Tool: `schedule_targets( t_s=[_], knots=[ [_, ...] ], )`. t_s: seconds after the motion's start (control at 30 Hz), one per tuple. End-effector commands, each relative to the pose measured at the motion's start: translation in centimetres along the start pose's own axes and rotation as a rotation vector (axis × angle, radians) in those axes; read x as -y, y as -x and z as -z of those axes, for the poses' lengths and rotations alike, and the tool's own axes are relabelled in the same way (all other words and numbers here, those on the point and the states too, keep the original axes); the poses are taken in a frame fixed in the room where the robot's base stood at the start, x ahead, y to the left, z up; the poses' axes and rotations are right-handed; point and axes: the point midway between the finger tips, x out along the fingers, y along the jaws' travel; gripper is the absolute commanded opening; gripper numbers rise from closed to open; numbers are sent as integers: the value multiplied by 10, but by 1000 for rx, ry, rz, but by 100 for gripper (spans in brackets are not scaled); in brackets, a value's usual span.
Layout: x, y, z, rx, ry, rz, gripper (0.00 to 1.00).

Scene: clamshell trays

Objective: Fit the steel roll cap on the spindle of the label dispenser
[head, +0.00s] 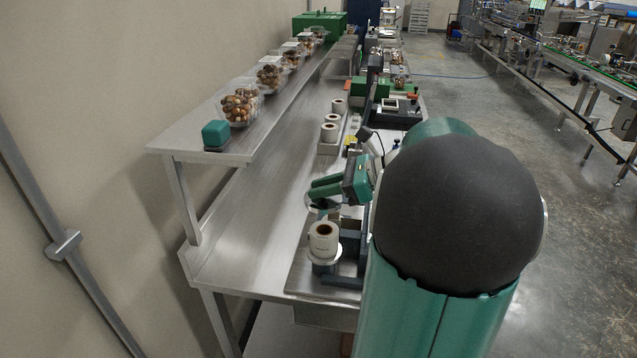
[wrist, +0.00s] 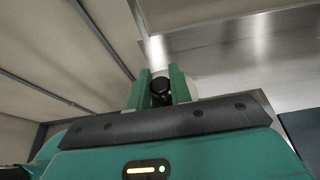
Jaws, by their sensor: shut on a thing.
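My gripper (head: 314,188) is at the near end of the bench in the head view, its two green fingers pointing left. In the wrist view the fingers (wrist: 160,76) close around a dark round knob (wrist: 161,89), which looks like part of the cap. Below the cap in the head view stands the label dispenser (head: 352,240), with a white label roll (head: 323,242) upright on it. The cap appears apart from the roll. The spindle cannot be made out in the roll's dark core.
White label rolls (head: 330,131) stand farther along the steel bench (head: 254,240). The raised shelf (head: 205,146) on the left holds a green-and-dark block (head: 215,134) and several clear tubs (head: 240,106) of brown items. The bench left of the dispenser is clear.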

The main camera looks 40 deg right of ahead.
Motion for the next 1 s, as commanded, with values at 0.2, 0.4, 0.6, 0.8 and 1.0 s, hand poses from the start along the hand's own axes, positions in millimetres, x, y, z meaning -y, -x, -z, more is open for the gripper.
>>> schedule_targets(
  t_s=[0.2, 0.4, 0.6, 0.8, 1.0],
  knots=[
    [-2, 0, 11, 0, -3, 2, 0],
    [-2, -4, 22, 0, -3, 2, 0],
    [-1, -10, 34, 1, -3, 2, 0],
    [1, -17, 44, 1, -2, 2, 0],
    [1, -22, 56, 1, -2, 1, 0]
  ],
)
